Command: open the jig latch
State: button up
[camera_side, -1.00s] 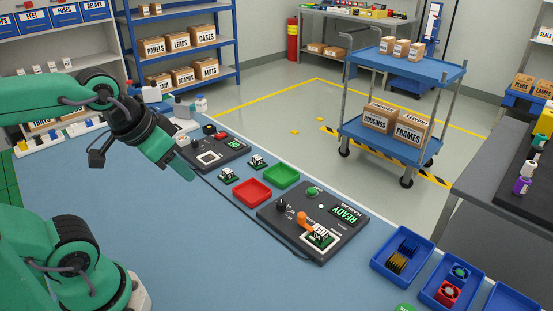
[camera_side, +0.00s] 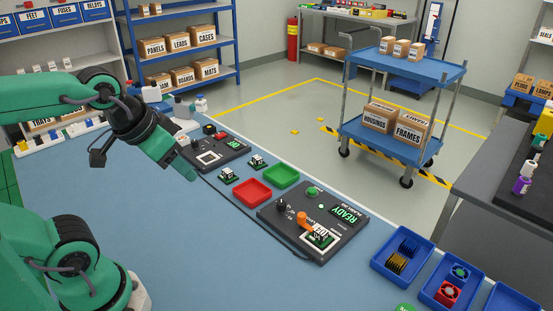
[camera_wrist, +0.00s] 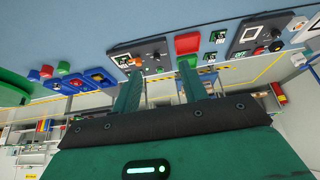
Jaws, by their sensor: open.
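A dark jig panel (camera_side: 268,218) with a lit READY display lies on the blue bench, right of centre in the side view. Its orange latch (camera_side: 303,219) lies beside a small green board (camera_side: 320,237) set in the panel; I cannot tell the latch's exact position.
A second dark panel (camera_side: 232,156) lies farther back, near my gripper. Red (camera_side: 252,192) and green (camera_side: 282,175) trays and small boards (camera_side: 257,162) sit between the panels. Blue bins (camera_side: 402,256) stand to the right. The bench's left front is clear.

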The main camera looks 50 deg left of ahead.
jog(key=w, duration=0.1)
jog(key=n+g, duration=0.6)
jog(key=n, duration=0.3)
send_over(302, 215)
jog(key=f, duration=1.2)
jog(key=shift+s+a, duration=0.15)
jog(key=shift+s, duration=0.05)
jog(key=shift+w+d+f, duration=0.2)
jog(key=shift+w+f, duration=0.05)
jog(key=shift+f, duration=0.25)
jog(key=shift+f, duration=3.9)
jog(key=shift+c, duration=0.2)
